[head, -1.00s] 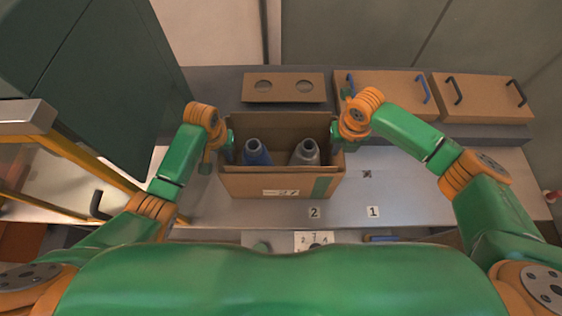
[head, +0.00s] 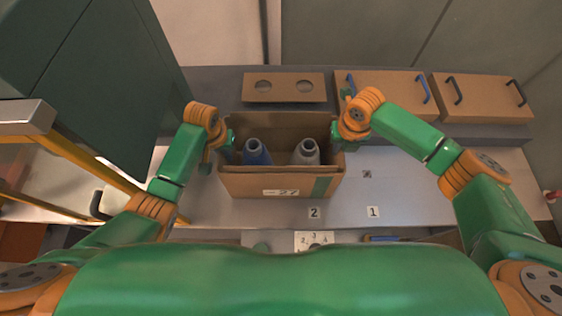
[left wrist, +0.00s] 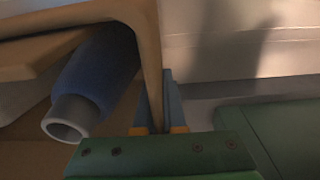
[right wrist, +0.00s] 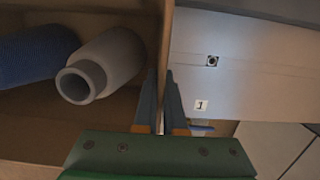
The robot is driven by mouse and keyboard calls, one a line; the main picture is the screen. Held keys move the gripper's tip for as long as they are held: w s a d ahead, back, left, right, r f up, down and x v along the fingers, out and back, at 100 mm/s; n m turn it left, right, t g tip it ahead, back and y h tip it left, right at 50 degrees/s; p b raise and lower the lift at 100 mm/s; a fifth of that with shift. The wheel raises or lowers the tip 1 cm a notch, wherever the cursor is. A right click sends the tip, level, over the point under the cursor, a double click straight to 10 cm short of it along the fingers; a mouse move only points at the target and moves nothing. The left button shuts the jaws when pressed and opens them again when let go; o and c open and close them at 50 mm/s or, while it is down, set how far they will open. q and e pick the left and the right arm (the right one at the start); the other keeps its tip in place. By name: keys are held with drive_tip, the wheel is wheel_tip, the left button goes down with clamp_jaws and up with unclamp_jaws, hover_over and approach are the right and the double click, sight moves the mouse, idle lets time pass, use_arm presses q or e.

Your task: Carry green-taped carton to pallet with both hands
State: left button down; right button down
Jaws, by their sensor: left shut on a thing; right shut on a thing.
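The open brown carton (head: 240,182) with a green tape strip (head: 321,187) and a "-27" label on its front stands in the middle of the head view. A blue bottle (head: 256,153) and a grey bottle (head: 306,153) stand inside. My left gripper (head: 229,150) is shut on the carton's left wall, and my right gripper (head: 337,138) on its right wall. The left wrist view shows the wall (left wrist: 150,60) between the fingers (left wrist: 160,105); the right wrist view shows the other wall (right wrist: 166,50) likewise. I cannot make out a pallet for certain.
The pale table (head: 430,190) is clear right of the carton, with markers 1 (head: 373,212) and 2 (head: 314,212). A dark green cabinet (head: 110,90) stands left.

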wheel_tip(320, 180, up, 5)
drive_tip(key=p, duration=0.5)
drive_tip(key=shift+r, duration=0.15)
drive_tip(key=shift+w+f, duration=0.15)
drive_tip(key=shift+f, duration=0.05)
